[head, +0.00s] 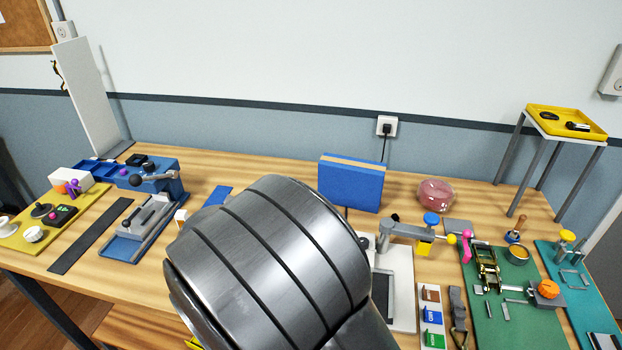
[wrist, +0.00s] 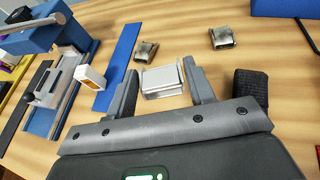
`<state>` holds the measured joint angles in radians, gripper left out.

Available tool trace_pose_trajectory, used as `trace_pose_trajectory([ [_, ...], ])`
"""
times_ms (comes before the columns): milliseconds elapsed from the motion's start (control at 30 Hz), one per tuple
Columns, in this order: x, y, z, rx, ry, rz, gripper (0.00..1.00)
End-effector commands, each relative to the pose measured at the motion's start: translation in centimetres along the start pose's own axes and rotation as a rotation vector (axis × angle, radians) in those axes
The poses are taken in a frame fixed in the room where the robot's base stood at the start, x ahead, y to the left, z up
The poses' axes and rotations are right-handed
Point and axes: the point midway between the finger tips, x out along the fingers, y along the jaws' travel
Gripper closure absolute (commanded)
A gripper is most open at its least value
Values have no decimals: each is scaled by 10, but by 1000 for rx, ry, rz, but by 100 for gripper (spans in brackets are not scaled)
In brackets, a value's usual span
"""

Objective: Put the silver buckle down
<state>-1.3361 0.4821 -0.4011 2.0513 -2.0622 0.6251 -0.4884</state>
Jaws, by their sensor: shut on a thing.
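In the wrist view the silver buckle (wrist: 162,80), a pale boxy metal piece, sits between the two fingers of my gripper (wrist: 162,84). The fingers are shut on its sides. It is over the bare wooden table (wrist: 187,47); I cannot tell whether it touches the wood. Two darker metal buckles lie on the table beyond it, one at the left (wrist: 146,52) and one at the right (wrist: 222,38). In the head view my large grey arm link hides my gripper and the silver buckle.
A blue strip (wrist: 120,60) and a white-and-orange block (wrist: 89,77) lie left of the fingers. A dark woven piece (wrist: 250,84) is close at the right. A blue upright block (head: 350,184) stands at the table's back. Bare wood shows around the two darker buckles.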

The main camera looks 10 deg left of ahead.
Motion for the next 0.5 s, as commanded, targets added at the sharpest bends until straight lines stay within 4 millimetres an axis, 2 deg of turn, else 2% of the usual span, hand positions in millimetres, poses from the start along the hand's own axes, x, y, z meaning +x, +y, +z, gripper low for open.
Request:
trace_pose_trajectory([
  [167, 16, -24, 15, 11, -2, -22, 74],
  [500, 59, -115, 66, 37, -3, -83, 74],
])
